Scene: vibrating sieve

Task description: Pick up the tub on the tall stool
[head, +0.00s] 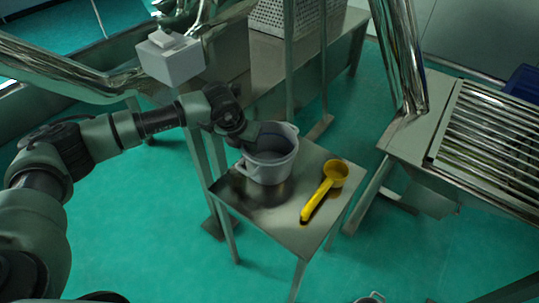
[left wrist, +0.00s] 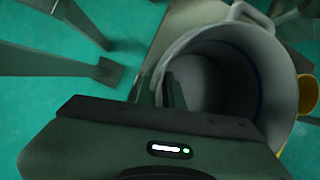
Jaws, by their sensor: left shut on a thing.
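The tub is a grey bucket (head: 272,160) with a handle, upright on the square metal top of the tall stool (head: 270,208). In the head view my left gripper (head: 247,138) is at the tub's left rim. In the left wrist view the tub (left wrist: 262,80) is open and looks empty inside. There my left gripper (left wrist: 165,92) is shut on the tub's near wall, fingers over the rim. From these frames I cannot tell whether the tub's base is clear of the stool top. My right gripper is not in view.
A yellow scoop (head: 322,190) lies on the stool top, right of the tub. A slatted metal rack (head: 490,135) stands to the right. A metal bench with a perforated box (head: 285,15) is behind.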

